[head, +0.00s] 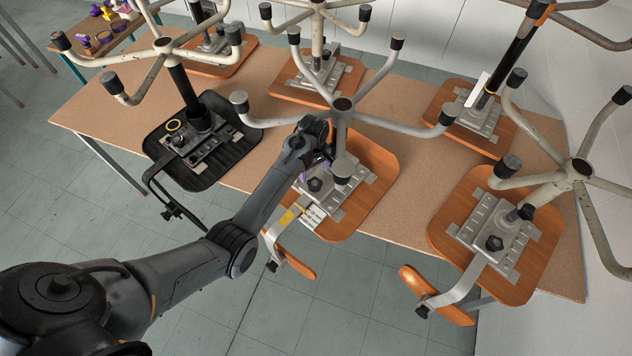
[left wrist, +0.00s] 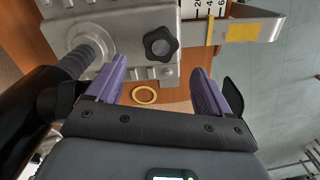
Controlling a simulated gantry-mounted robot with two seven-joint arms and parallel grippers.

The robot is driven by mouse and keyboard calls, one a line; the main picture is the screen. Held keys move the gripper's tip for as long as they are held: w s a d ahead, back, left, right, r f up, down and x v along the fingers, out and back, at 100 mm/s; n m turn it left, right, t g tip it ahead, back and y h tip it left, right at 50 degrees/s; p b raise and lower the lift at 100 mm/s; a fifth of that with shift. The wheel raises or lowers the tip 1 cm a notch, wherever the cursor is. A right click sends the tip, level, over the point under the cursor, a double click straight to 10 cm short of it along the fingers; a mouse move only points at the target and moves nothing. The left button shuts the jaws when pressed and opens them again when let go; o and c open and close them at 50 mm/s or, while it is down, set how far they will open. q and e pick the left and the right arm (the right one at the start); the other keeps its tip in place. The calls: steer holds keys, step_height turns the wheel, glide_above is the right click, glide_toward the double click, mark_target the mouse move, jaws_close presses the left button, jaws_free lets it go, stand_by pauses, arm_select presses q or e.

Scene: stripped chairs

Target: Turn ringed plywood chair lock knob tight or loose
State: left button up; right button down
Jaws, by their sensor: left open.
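The ringed plywood chair lies upside down on the table, its orange-brown seat (head: 371,205) in the middle of the head view. Its black star-shaped lock knob (head: 315,185) sits on the grey metal plate; it also shows in the left wrist view (left wrist: 160,44). A yellow ring (left wrist: 145,95) lies on the plywood beside the plate in the left wrist view; I cannot make it out on this seat in the head view. My left gripper (left wrist: 158,75) is open and empty, its purple fingers apart with the knob beyond them, not between them. My right gripper is not in view.
The chair's pale legs and post (head: 343,118) rise close to my left gripper. A bracket with yellow tape and a scale (left wrist: 243,30) runs beside the knob. A black-seated chair (head: 203,167) with a yellow ring and another plywood chair (head: 497,265) flank it on the table (head: 105,107).

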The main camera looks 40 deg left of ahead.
mark_target(314, 182)
arm_select(q)
steer(key=shift+f+b, duration=0.35)
steer(key=shift+f, duration=3)
steer(key=shift+c, duration=0.2)
steer(key=c, duration=1)
